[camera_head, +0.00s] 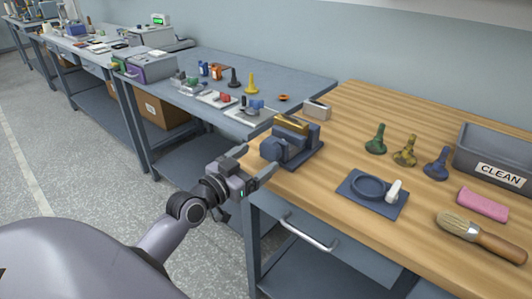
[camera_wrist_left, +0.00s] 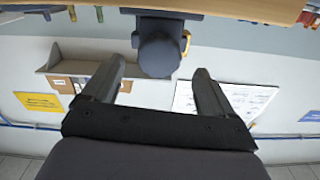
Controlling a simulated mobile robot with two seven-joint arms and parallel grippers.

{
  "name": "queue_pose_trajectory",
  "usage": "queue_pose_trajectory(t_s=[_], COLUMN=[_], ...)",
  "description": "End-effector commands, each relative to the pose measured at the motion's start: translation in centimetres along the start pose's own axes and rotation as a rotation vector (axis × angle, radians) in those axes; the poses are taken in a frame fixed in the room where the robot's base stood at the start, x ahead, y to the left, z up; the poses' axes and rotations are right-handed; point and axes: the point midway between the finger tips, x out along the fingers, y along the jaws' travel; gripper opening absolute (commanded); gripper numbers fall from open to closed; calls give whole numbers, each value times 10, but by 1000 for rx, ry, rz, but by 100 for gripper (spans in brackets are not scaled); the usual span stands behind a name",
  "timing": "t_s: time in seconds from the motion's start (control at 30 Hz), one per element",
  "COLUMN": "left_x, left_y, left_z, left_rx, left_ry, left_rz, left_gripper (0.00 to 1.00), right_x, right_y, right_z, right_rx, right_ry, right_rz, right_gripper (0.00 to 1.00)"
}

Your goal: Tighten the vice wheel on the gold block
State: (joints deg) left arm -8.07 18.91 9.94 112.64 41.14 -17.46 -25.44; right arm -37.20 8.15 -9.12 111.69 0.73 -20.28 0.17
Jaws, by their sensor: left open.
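The blue-grey vice (camera_head: 299,150) stands at the left front corner of the wooden bench. The gold block (camera_head: 291,125) sits in the top of the vice, between its jaws. The vice wheel (camera_head: 269,150) is on the side facing my left gripper. My left gripper (camera_head: 254,163) is open and empty, just off the bench edge in front of the wheel. In the left wrist view, the dark round wheel (camera_wrist_left: 158,56) appears between the fingertips (camera_wrist_left: 160,72), with a gap on both sides. I cannot tell how deep the wheel lies between them. My right gripper is not in view.
A blue mat (camera_head: 352,198) with a round dish, several coloured pawn-shaped pieces, a pink sponge (camera_head: 483,204), a brush (camera_head: 481,237) and a grey CLEAN bin (camera_head: 501,170) are on the bench to the right. A drawer handle (camera_head: 306,234) sticks out below the bench front.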

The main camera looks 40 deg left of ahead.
Motion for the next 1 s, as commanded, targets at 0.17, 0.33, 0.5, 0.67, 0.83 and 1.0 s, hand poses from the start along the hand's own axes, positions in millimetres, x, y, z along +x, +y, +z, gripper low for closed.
queue_pose_trajectory(t_s=[0.17, 0.33, 0.5, 0.67, 0.83, 1.0], left_x=[23, 36, 40, 40, 40, 40], left_y=[0, 0, 0, 0, 0, 0], left_z=[-1, 0, 0, 0, 0, 0], left_rx=[0, -1, 0, 1, 1, 3], left_ry=[0, -1, -2, -2, -2, -2], left_rz=[0, 1, 1, 1, 1, 1], left_gripper=[86, 86, 86, 86, 47, 30], right_x=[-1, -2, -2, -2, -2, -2], right_y=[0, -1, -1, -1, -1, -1], right_z=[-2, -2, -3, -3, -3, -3], right_rx=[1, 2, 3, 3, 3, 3], right_ry=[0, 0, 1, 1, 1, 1], right_rz=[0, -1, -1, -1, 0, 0], right_gripper=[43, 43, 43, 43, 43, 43])
